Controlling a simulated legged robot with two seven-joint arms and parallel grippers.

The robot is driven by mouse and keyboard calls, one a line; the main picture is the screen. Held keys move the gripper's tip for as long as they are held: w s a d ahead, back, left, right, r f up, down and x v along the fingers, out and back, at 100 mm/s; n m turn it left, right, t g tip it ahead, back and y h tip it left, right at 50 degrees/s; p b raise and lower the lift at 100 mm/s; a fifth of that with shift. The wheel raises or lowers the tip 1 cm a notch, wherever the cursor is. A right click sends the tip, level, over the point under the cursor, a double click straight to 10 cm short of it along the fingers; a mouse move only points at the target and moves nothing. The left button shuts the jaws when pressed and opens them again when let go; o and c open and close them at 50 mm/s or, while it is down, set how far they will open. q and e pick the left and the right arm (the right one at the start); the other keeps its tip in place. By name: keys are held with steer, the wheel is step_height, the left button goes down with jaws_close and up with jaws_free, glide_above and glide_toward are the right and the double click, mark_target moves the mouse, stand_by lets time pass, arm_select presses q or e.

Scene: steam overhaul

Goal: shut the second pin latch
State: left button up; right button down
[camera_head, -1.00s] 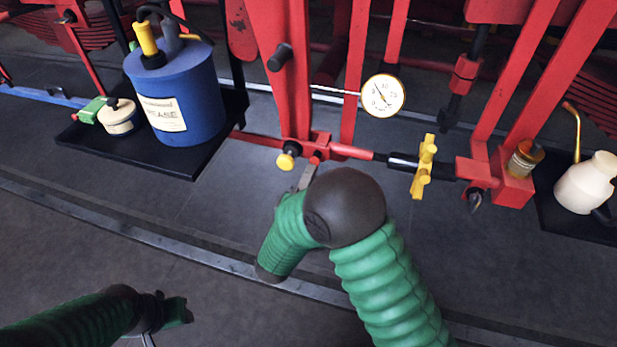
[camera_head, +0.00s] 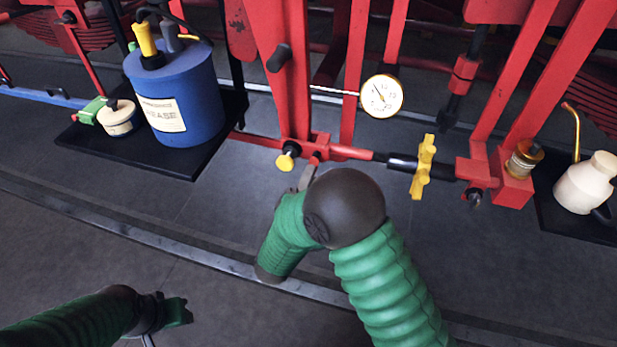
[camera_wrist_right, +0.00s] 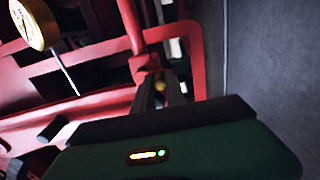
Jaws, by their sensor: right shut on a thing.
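The red bracket (camera_head: 320,142) at the left end of the red rod has a yellow-knobbed pin (camera_head: 285,162) and a small red tab (camera_head: 315,158). My right gripper (camera_head: 308,176) reaches up to this bracket, just right of the yellow knob; my dark wrist hides part of it. In the right wrist view its jaws (camera_wrist_right: 160,92) are closed on a small part of the latch, with a small brass-coloured end (camera_wrist_right: 159,86) showing between them. My left gripper (camera_head: 175,311) is low at the left, away from the latch, its jaws too dark to read.
A yellow turnbuckle (camera_head: 423,167) sits on the rod to the right, ending at another red bracket (camera_head: 512,188). A dial gauge (camera_head: 381,96) hangs above. A blue grease can (camera_head: 190,120) stands on a black tray at left; a white oil can (camera_head: 585,188) is at right.

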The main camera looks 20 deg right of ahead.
steer(key=shift+a+f, duration=0.15)
steer(key=shift+f, duration=0.05)
